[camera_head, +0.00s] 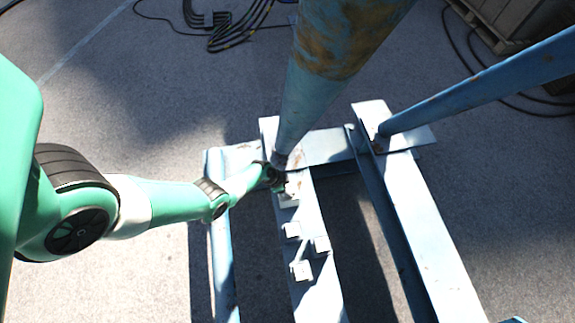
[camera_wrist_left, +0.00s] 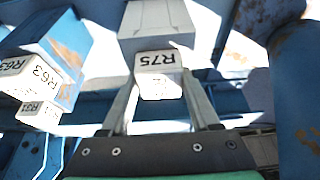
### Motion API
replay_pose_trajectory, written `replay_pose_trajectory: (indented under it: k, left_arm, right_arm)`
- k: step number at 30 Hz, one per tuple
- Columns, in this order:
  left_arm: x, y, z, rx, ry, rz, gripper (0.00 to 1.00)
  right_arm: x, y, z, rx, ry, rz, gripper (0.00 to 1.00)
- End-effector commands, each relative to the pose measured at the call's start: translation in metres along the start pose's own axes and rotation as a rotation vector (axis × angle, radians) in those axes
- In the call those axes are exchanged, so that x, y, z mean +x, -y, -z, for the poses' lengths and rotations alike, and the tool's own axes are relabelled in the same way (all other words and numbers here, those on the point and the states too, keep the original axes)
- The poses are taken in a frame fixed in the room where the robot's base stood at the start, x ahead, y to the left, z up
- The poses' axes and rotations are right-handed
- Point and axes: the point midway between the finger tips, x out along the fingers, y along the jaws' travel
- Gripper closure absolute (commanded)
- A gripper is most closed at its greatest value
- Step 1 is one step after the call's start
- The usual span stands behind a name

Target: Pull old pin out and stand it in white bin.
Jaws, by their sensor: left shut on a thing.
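My left gripper (camera_head: 280,180) reaches in from the left to the near beam of the blue stand. The left wrist view shows its two fingers (camera_wrist_left: 160,98) on either side of a pale square block marked R75 (camera_wrist_left: 156,60), shut on it. I cannot tell whether this block is the old pin or how deep it sits. Several pale square blocks (camera_head: 301,270) stand on the beam; blocks marked R63 (camera_wrist_left: 45,75) and R32 (camera_wrist_left: 38,113) also show in the left wrist view. I see no white bin. My right gripper is not in view.
A thick rusty blue post (camera_head: 315,85) rises close beside my left gripper. A thinner blue brace (camera_head: 480,90) slants to the right. Blue beams (camera_head: 425,220) run along the concrete floor. Black cables (camera_head: 235,30) lie at the back, and a crate (camera_head: 510,20) stands at the top right.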

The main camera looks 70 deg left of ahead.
Motion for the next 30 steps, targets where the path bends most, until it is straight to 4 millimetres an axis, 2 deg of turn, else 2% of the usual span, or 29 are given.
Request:
replay_pose_trajectory:
  k: [1,6,7,17,20,30]
  left_arm:
    - [0.0,0.001,0.001,0.0,-0.002,0.001,0.36]
    - [0.0,0.001,0.001,0.0,-0.001,0.001,0.05]
    - [0.0,0.001,0.001,0.0,-0.001,0.001,0.03]
    - [-0.004,0.0,0.0,0.0,0.001,0.0,0.03]
    - [-0.017,0.0,0.002,-0.001,0.0,0.0,0.03]
    - [-0.092,0.0,0.004,-0.001,0.0,0.001,0.03]
  right_arm:
    - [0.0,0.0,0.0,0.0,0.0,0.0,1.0]
    - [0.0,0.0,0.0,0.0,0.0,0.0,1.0]
    - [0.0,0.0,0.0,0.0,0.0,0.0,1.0]
    - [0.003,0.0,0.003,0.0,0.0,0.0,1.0]
    - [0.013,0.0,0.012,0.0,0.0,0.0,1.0]
    - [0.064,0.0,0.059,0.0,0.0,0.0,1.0]
